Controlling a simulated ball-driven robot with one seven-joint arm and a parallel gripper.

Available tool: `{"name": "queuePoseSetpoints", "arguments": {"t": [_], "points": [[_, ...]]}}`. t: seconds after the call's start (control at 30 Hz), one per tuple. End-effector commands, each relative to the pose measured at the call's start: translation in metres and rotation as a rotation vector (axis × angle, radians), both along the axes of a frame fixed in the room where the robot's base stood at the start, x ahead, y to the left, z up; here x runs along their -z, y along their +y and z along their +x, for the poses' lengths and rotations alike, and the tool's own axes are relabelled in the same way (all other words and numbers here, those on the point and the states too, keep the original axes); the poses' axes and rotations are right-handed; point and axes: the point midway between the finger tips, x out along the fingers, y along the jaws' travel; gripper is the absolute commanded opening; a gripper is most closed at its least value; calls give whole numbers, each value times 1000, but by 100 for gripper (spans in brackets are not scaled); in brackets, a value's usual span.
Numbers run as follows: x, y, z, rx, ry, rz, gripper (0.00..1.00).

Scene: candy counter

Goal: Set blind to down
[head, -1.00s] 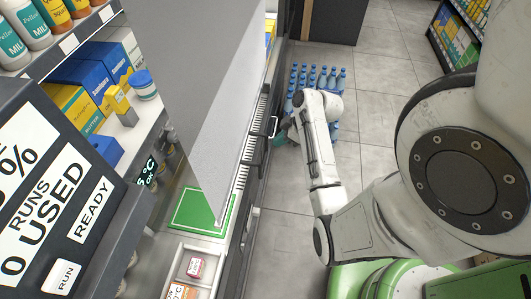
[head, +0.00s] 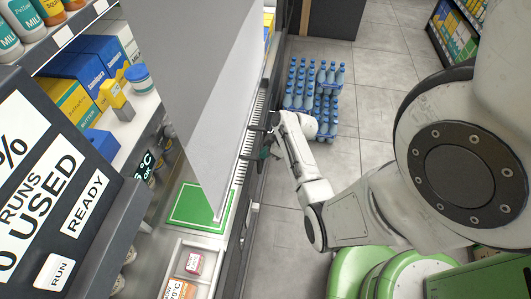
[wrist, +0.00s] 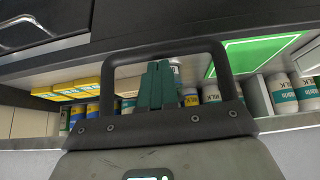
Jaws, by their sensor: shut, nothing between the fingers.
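A tall plain grey panel (head: 187,85), which looks like the blind, hangs in front of the shelves in the head view. Its lower corner ends just above the green mat (head: 192,208). I cannot tell how far it is lowered. My gripper (head: 264,153) is at the counter's front edge, to the right of the panel and apart from it. In the wrist view, the teal fingers of my gripper (wrist: 158,86) are together and hold nothing. A pale grey surface fills the bottom of the wrist view; I cannot tell if it is the blind.
A metal handle (wrist: 35,32) sits on a dark front in the wrist view. Shelves with butter boxes and jars (head: 139,77) stand at left, behind a READY/RUN display (head: 55,200). Blue bottles (head: 318,95) stand on the floor beyond my arm.

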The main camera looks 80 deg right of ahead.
Motion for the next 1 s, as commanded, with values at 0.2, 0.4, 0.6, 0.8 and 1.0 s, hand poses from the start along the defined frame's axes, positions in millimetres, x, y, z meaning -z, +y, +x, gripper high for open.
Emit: {"name": "queuePoseSetpoints", "arguments": {"t": [0.2, 0.4, 0.6, 0.8, 1.0], "points": [[0, 0, 0, 0, 0, 0, 0], [4, 0, 0, -1, 0, 1, 0], [27, 0, 0, 0, 0, 1, 0], [59, 1, 0, -1, 1, 3, 0], [90, 1, 0, 1, 0, 3, 0]]}}
